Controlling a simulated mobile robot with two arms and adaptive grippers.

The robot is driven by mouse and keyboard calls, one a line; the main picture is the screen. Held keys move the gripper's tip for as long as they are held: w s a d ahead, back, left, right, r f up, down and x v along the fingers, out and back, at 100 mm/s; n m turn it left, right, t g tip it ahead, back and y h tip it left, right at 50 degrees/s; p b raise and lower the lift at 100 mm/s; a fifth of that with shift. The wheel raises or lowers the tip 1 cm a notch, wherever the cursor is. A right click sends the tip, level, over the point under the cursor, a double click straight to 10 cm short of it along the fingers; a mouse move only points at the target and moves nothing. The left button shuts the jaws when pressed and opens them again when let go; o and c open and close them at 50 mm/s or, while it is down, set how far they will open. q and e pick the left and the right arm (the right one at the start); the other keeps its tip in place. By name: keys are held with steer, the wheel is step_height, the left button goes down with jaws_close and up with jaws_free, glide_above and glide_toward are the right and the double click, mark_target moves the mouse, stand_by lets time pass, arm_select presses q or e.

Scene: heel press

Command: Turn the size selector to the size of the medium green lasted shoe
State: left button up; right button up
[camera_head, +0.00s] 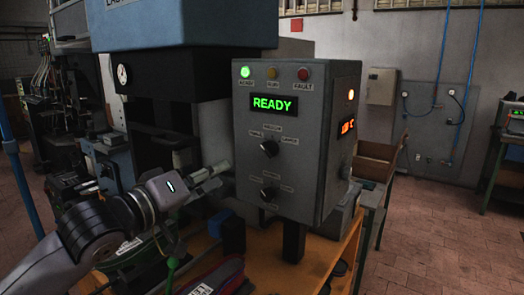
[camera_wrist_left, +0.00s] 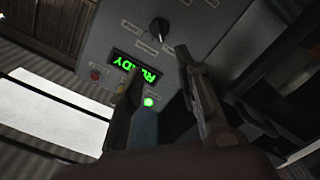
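The grey control box (camera_head: 297,150) carries two black knobs on its front, an upper knob (camera_head: 269,148) and a lower knob (camera_head: 268,194). The small labels around them are too blurred to tell which is the size selector. My left gripper (camera_head: 220,170) is just left of the box front, apart from both knobs. In the left wrist view its fingers (camera_wrist_left: 158,74) are spread with nothing between them, and a knob (camera_wrist_left: 158,29) shows beyond the tips. Dark shoes, one with a white tag (camera_head: 203,288), lie at the bottom edge, partly cut off. No green shoe is clearly visible. My right gripper is out of view.
The display (camera_head: 272,105) reads READY and the green lamp (camera_head: 246,72) is lit. A lever with a green ball (camera_head: 172,263) and a blue block (camera_head: 232,235) are below my left gripper. A post (camera_head: 293,242) holds the box above the wooden bench. Open floor lies right.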

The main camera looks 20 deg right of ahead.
mark_target(264, 150)
arm_select(q)
steer(key=p+x, duration=0.5)
steer(key=x, duration=1.1)
steer(key=shift+w+d+r, duration=0.1)
steer(key=shift+w+d, duration=0.15)
steer(key=shift+d, duration=0.1)
steer(key=shift+c, duration=0.3)
jaws_close()
